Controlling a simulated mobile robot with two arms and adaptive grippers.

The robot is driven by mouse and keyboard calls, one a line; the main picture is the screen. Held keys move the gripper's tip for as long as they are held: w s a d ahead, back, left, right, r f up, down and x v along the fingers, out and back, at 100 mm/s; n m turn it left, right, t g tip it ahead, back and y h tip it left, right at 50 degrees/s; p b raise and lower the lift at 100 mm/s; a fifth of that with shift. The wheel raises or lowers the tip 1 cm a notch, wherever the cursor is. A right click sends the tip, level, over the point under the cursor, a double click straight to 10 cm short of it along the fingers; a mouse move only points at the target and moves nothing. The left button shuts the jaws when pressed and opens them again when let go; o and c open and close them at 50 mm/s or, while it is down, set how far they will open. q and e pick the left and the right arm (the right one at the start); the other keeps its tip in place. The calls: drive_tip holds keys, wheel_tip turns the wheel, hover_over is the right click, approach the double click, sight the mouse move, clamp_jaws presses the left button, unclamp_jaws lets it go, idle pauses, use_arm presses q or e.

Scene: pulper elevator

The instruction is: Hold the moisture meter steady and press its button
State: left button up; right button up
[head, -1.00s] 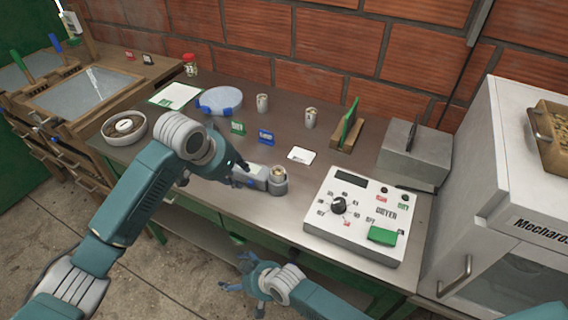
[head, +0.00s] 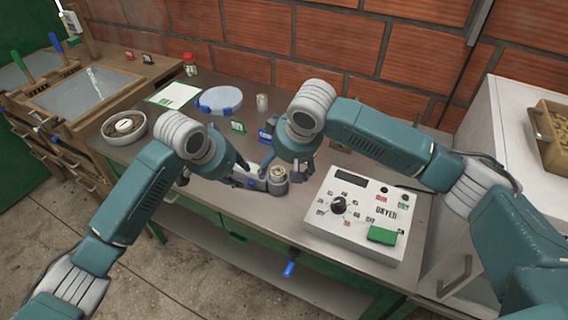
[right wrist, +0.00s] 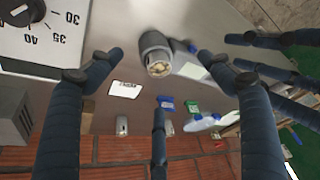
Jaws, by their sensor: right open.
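The moisture meter (head: 277,182) is a small grey device near the front edge of the table, with a round cup of beans at its right end. The right wrist view shows its cup (right wrist: 156,55) and pale body (right wrist: 190,68). My left gripper (head: 245,178) is at the meter's left end and hides part of its body; its grip is unclear. My right gripper (head: 272,163) is open just above and behind the cup. In the right wrist view its spread fingers (right wrist: 158,70) are around the meter's outline, apparently apart from it. I cannot make out the button.
A white dryer control box (head: 350,245) with a dial and green button stands right of the meter. Blue (head: 265,136) and green (head: 238,127) small items lie behind it. A bowl (head: 124,140), a blue-edged dish (head: 219,101) and a canister (head: 262,103) stand farther left and back.

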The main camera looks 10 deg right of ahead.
sight(278, 175)
drive_tip(key=x, duration=1)
drive_tip(key=shift+w+d+f, duration=0.15)
drive_tip(key=shift+w+f, duration=0.05)
drive_tip(key=shift+f, duration=0.05)
drive_tip(key=c, duration=1.4)
use_arm(q)
drive_tip(key=shift+c, duration=1.3)
use_arm(e)
drive_tip(key=shift+c, duration=1.1)
use_arm(q)
clamp_jaws()
